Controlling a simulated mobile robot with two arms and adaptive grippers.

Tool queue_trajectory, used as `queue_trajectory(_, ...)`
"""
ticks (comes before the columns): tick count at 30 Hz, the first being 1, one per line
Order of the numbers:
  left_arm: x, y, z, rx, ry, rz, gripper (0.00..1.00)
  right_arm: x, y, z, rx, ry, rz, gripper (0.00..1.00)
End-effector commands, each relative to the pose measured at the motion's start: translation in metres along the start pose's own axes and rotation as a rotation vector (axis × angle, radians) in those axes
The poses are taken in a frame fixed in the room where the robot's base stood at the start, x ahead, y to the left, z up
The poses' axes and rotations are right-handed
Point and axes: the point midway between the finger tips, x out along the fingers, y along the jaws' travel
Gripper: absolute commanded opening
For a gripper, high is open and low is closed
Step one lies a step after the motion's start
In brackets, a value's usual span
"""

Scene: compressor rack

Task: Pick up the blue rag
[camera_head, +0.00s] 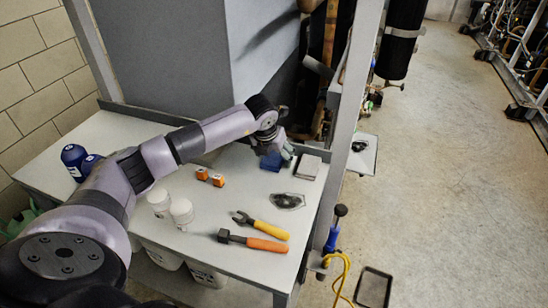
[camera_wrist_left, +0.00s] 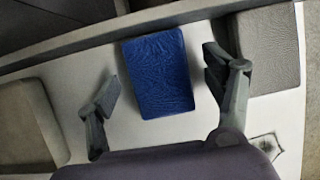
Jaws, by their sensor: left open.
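The blue rag (camera_wrist_left: 158,74) lies folded on the white bench top. In the left wrist view it sits between the two spread fingers of my left gripper (camera_wrist_left: 165,90), with a gap on each side. The right finger is nearer to it than the left one. In the head view the blue rag (camera_head: 270,161) shows at the far part of the bench, partly covered by my left gripper (camera_head: 282,152), which is open above it. My right gripper is in neither view.
A grey folded cloth (camera_head: 307,167) lies right of the rag; it also shows in the left wrist view (camera_wrist_left: 266,50). A grey post (camera_head: 341,130) stands at the right edge.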

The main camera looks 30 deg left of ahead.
Motion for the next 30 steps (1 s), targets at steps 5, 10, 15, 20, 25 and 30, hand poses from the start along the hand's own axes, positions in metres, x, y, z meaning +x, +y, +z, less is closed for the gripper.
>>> queue_trajectory(5, 0.0001, 0.0001, 0.0, 0.0, 0.0, 0.0, 0.74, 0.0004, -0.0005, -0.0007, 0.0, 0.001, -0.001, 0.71)
queue_trajectory(10, -0.0002, 0.0002, 0.0001, 0.0, 0.0, 0.0, 0.63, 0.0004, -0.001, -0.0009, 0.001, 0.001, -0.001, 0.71)
queue_trajectory(15, -0.0003, 0.0002, 0.0001, 0.0, -0.001, 0.0, 0.52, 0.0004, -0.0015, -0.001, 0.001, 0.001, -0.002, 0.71)
queue_trajectory(20, -0.0004, 0.0002, 0.0002, 0.0, -0.001, 0.0, 0.41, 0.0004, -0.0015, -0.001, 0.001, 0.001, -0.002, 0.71)
queue_trajectory(25, -0.0005, 0.0003, 0.0002, 0.0, -0.001, 0.0, 0.3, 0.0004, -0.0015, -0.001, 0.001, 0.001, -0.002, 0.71)
queue_trajectory(30, -0.0006, 0.0003, 0.0004, 0.0, -0.001, 0.0, 0.21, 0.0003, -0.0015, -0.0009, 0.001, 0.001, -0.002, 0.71)
